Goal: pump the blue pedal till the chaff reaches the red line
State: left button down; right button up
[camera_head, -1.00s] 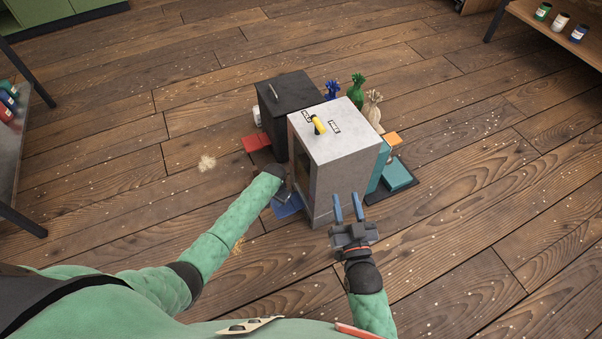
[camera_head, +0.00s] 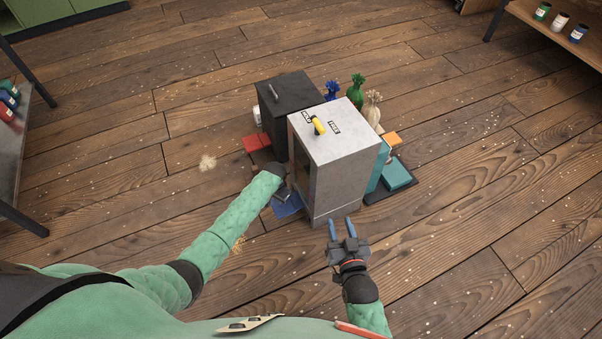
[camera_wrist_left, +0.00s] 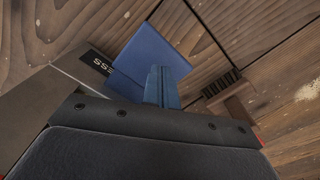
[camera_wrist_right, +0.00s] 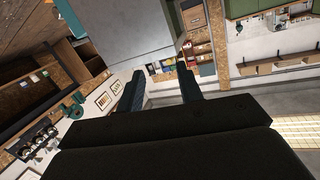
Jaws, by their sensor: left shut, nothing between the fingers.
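The blue pedal (camera_head: 289,206) lies low at the left foot of the grey cabinet (camera_head: 340,135). It also shows in the left wrist view as a blue plate (camera_wrist_left: 150,55). My left gripper (camera_wrist_left: 162,85) is shut and empty, its fingertips over or against the pedal's edge; I cannot tell if they touch. In the head view, my left wrist hides those fingers. My right gripper (camera_head: 341,226) is open and empty, in front of the cabinet's near corner. The cabinet's left side has a dark window (camera_head: 303,165); no chaff level or red line can be made out.
A yellow handle (camera_head: 318,126) sits on the cabinet top between labels. A black box (camera_head: 288,100), red pedal (camera_head: 255,143), teal pedal (camera_head: 397,174) and tied sacks (camera_head: 357,90) crowd around it. A chaff tuft (camera_head: 208,162) lies on the open wooden floor.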

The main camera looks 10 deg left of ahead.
pick_arm(q)
jog(key=shift+r+p, duration=0.4)
jog(key=shift+r, duration=0.25)
jog(key=shift+r+p, duration=0.35)
jog(key=shift+p, duration=0.3)
jog(key=shift+r+p, duration=0.35)
pick_arm(e)
jog(key=s+f+g, duration=0.4)
jog(key=s+f, duration=0.3)
jog(key=f, duration=0.3)
jog(key=s+d+f+g+h, duration=0.1)
jog(key=s+f+g, duration=0.3)
jog(key=f, duration=0.6)
jog(key=s, duration=0.2)
jog(key=shift+s+d+f, duration=0.2)
jog(key=shift+s+d, duration=0.1)
jog(key=shift+s, duration=0.05)
